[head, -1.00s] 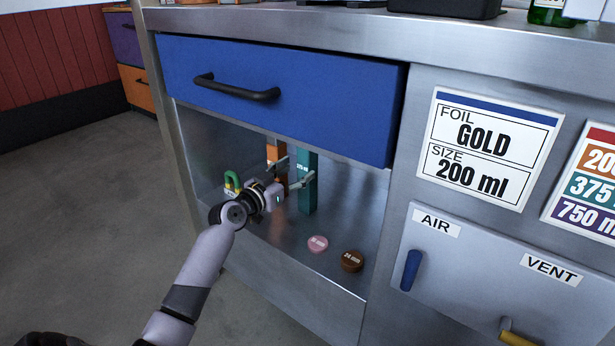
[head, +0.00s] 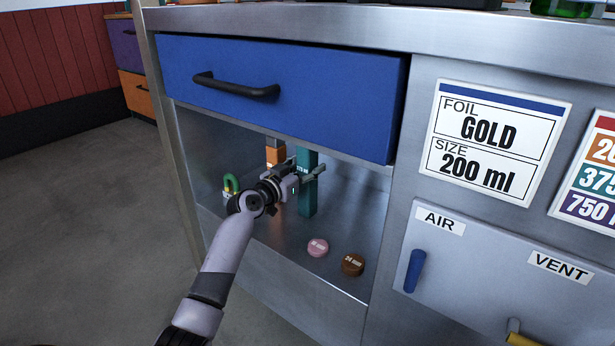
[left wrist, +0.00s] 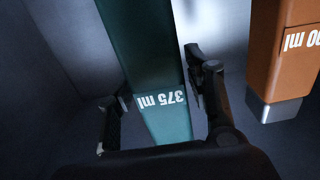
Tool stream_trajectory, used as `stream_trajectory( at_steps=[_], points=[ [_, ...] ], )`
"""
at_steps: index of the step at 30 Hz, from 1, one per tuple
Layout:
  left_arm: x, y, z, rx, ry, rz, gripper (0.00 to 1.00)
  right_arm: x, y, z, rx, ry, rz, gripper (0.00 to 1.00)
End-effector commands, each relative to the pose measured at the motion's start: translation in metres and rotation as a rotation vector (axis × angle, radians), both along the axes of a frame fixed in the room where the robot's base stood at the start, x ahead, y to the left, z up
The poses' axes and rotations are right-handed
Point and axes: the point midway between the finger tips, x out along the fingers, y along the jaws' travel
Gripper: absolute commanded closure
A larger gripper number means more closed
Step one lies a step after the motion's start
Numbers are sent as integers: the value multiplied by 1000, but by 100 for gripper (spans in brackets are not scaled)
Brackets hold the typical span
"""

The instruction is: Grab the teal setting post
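The teal setting post (head: 307,195) stands upright in the open bay under the blue drawer. In the left wrist view the teal post (left wrist: 143,50) bears the label "375 ml". My left gripper (head: 306,168) is at the post's upper part, with its fingers apart. In the left wrist view the fingers lie on either side of the post. A gap shows at the left finger; the right finger lies close to the post's edge, and I cannot tell whether it touches. My right gripper is not in view.
An orange post (head: 274,152) stands left of the teal one. A green-looped object (head: 231,184) sits farther left. A pink disc (head: 317,247) and a brown disc (head: 352,263) lie in front on the bay floor. The blue drawer (head: 280,95) hangs above.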

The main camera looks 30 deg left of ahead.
Motion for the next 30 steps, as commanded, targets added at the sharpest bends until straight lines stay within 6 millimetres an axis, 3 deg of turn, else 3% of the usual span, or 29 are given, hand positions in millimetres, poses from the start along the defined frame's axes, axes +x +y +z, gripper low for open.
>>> stream_trajectory(
  at_steps=[20,30],
  points=[
    [0,0,0,0,0,0,100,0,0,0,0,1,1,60],
    [0,0,3,1,-3,1,100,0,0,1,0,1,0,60]
  ],
)
